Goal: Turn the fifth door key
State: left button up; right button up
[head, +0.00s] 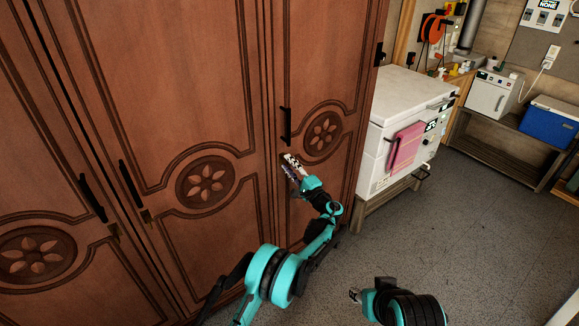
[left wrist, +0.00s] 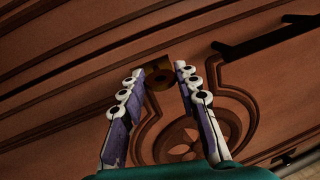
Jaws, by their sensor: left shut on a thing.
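The rightmost visible wardrobe door (head: 310,60) is brown carved wood with a black handle (head: 286,125) and a round flower carving (head: 322,137). It looks closed. My left gripper (head: 291,166) is at this door's left edge, below the handle. In the left wrist view, its fingers (left wrist: 158,74) stand apart with their tips on either side of a small dark brass key (left wrist: 158,79) at the lock, and they are shut on it. The key is hidden behind the gripper in the head view. My right gripper (head: 355,295) is low, away from the doors; its jaws are too small to read.
More wardrobe doors (head: 150,80) with black handles (head: 130,184) and small lock plates (head: 147,216) run left. A white chest (head: 405,110) on a wooden stand (head: 380,205) is right of the wardrobe. The grey floor (head: 480,220) in front is clear. A blue cooler (head: 550,122) sits farther right.

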pick_arm(q)
jog(key=shift+n, duration=0.7)
jog(key=o, duration=1.2)
jog(key=shift+c, duration=0.2)
jog(key=v, duration=1.2)
jog(key=shift+w+d, duration=0.1)
